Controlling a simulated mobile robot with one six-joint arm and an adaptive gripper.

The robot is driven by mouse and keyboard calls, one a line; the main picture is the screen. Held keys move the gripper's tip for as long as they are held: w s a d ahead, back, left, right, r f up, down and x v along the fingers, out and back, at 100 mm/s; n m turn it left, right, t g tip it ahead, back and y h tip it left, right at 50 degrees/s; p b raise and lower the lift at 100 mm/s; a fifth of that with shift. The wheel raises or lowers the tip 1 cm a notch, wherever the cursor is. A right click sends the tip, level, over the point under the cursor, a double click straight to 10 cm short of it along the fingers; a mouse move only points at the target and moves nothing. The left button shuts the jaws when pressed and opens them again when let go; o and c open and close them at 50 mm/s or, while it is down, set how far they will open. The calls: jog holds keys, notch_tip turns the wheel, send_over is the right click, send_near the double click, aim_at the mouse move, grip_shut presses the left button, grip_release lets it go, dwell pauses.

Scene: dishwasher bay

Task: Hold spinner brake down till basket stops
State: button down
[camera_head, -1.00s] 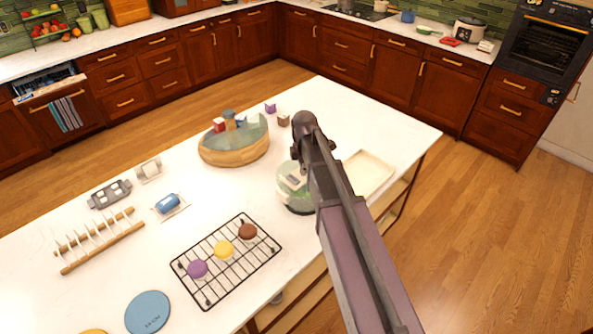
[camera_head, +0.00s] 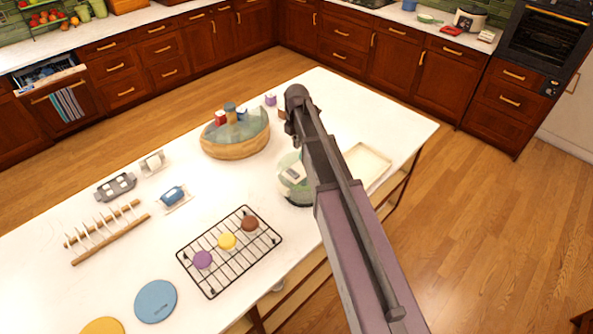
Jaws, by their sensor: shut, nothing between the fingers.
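The salad spinner (camera_head: 291,184), a clear greenish bowl with a pale lid, stands on the white island counter, left of my arm. My arm partly covers its right side. The brake and the basket cannot be made out. My arm rises from the bottom right, and its dark far end bends down behind the spinner in the picture. My gripper's fingers cannot be made out; the arm hides that area. I cannot tell whether anything touches the spinner.
Behind the spinner stands a round wooden-based glass basin (camera_head: 235,142) with small items at its rim. A cream tray (camera_head: 366,165) lies right of my arm. A black wire rack (camera_head: 228,250) with three coloured discs lies front left. Bare counter separates the rack and basin.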

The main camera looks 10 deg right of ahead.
aim_at(297, 175)
notch_tip(297, 175, down, 14)
jog(key=b, duration=1.4)
jog(key=shift+f, duration=0.1)
dwell(0.6)
jog(key=shift+f+b, duration=0.5)
jog(key=shift+b, duration=0.15)
jog(key=shift+s+f+b, duration=0.15)
jog(key=shift+f+b, duration=0.15)
jog(key=shift+b, duration=0.1)
dwell(0.8)
jog(key=shift+r+p, duration=0.2)
jog(key=shift+p, duration=0.1)
notch_tip(297, 175, up, 2)
jog(key=shift+r+p, duration=0.15)
jog(key=shift+p, duration=1.05)
notch_tip(297, 175, up, 12)
jog(key=p, duration=1.1)
jog(key=shift+f, duration=0.25)
